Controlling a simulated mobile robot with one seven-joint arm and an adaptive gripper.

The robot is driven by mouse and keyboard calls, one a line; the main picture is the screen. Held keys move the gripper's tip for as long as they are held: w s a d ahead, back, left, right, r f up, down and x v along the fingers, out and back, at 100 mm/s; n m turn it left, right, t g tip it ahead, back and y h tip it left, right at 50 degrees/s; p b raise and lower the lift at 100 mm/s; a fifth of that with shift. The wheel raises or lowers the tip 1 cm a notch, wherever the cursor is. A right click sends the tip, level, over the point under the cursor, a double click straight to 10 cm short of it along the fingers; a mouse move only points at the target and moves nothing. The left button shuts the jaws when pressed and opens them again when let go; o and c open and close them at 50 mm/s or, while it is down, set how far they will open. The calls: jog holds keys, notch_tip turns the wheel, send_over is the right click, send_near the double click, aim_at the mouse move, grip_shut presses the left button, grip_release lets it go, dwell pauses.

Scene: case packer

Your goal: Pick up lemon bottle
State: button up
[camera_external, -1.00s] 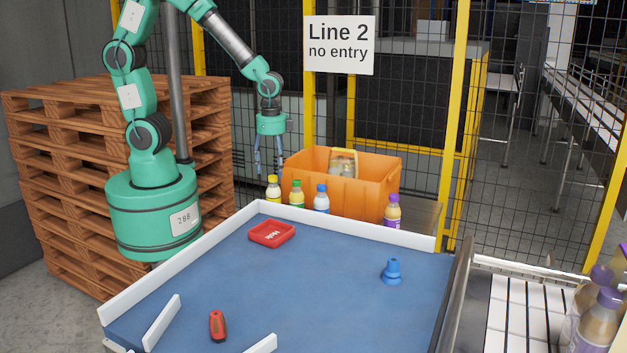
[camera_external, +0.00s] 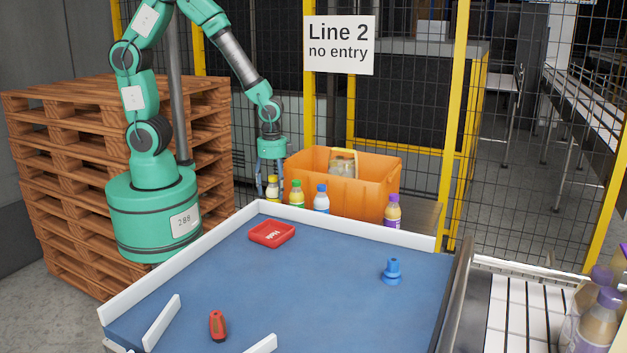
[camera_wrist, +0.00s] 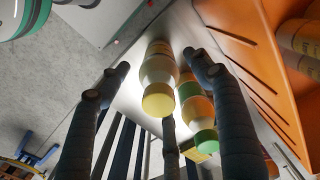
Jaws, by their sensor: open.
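The lemon bottle, pale with a yellow cap (camera_external: 272,190), stands upright at the left end of a row of bottles behind the blue table. My gripper (camera_external: 272,182) is open and lowered over it, with fingers on either side of the bottle's upper part. In the wrist view the lemon bottle (camera_wrist: 158,82) lies between the spread dark fingers, cap toward the camera. I cannot tell if any finger touches it. A green-capped bottle (camera_external: 296,194) stands close to its right, and shows beside the lemon bottle in the wrist view (camera_wrist: 204,140).
A blue-capped bottle (camera_external: 321,199) and a purple-capped bottle (camera_external: 393,211) stand farther right. An orange crate (camera_external: 365,190) stands close behind the row. The white table rim (camera_external: 350,229) runs in front. A red tray (camera_external: 271,234) lies on the table. Wooden pallets (camera_external: 70,150) are stacked at left.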

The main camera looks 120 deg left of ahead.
aim_at(274, 199)
jog(key=shift+s+f, duration=0.15)
jog(key=shift+f, duration=2.45)
jog(key=shift+c, duration=0.2)
jog(key=c, duration=1.4)
jog(key=shift+c, duration=0.2)
jog(key=shift+r, duration=0.2)
